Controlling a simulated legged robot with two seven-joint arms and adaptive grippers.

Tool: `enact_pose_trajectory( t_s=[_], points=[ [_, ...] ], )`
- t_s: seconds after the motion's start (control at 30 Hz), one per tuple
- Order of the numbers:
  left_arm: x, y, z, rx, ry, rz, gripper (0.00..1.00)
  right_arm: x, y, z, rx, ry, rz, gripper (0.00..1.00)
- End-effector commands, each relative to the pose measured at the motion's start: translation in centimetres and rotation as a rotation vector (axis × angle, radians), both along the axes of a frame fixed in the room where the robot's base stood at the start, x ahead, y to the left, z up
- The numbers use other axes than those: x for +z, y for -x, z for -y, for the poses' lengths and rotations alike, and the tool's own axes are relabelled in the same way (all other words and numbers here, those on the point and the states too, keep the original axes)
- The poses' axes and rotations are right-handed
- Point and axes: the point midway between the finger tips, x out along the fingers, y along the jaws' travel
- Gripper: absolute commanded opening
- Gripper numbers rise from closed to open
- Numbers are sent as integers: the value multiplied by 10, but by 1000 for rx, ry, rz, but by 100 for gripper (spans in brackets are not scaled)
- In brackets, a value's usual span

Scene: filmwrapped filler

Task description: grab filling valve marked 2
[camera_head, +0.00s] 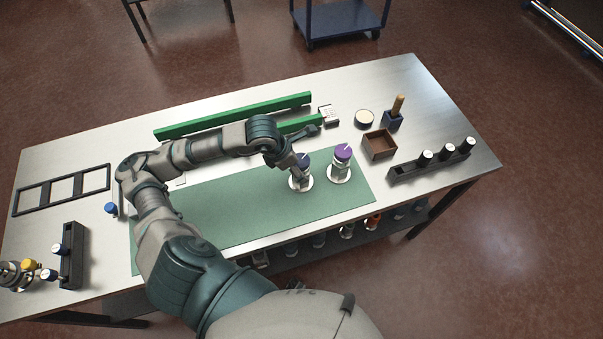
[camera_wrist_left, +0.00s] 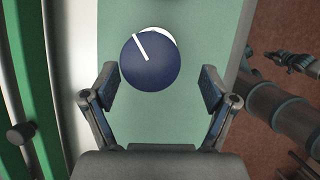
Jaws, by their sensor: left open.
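Two filling valves stand upright on the green mat (camera_head: 220,207): one with a dark blue top (camera_head: 304,159) and one with a purple top (camera_head: 342,152) to its right. I cannot read a number on either. My left gripper (camera_head: 299,165) is at the blue-topped valve and partly hides it. In the wrist view, the open fingers of this gripper (camera_wrist_left: 160,92) stand either side of the round blue top (camera_wrist_left: 150,64), with gaps on both sides. The top has a white line. My right gripper (camera_wrist_left: 290,62) shows small at the right of the wrist view.
Green rails (camera_head: 240,114) lie behind the mat. A brown box (camera_head: 380,144) and a dark rack with white-topped pieces (camera_head: 430,163) are at right. A black frame (camera_head: 62,188) and another rack (camera_head: 73,255) are at left. The left part of the mat is clear.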

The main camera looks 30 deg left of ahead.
Motion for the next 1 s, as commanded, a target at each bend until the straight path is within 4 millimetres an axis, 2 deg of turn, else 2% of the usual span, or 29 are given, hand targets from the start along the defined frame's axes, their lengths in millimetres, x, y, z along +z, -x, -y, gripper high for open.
enact_pose_trajectory(
  t_s=[0.07, 0.2, 0.3, 0.6, 0.67, 0.93, 0.97, 1.0],
  points=[
    [-8, -4, 0, 1, 3, -4, 85, 1, 3, 0, 0, 0, 0, 0],
    [-28, -16, -1, 1, 5, -6, 85, 2, 21, 4, 3, 2, -14, 0],
    [-41, -20, 2, 2, 5, -4, 85, 2, 18, 3, 3, 1, -10, 0],
    [-47, -22, 4, 0, 3, -2, 85, 2, 18, 3, 2, 1, -9, 0],
    [-47, -22, 5, 0, 2, -1, 73, 2, 18, 3, 2, 1, -10, 0],
    [-47, -22, 6, 0, 2, -1, 5, 2, 18, 3, 2, 0, -10, 0],
    [-47, -22, 5, 0, 2, -1, 0, 2, 18, 3, 2, 0, -10, 0],
    [-47, -22, 5, 0, 3, -2, 0, 2, 18, 3, 2, 1, -10, 0]
  ],
)
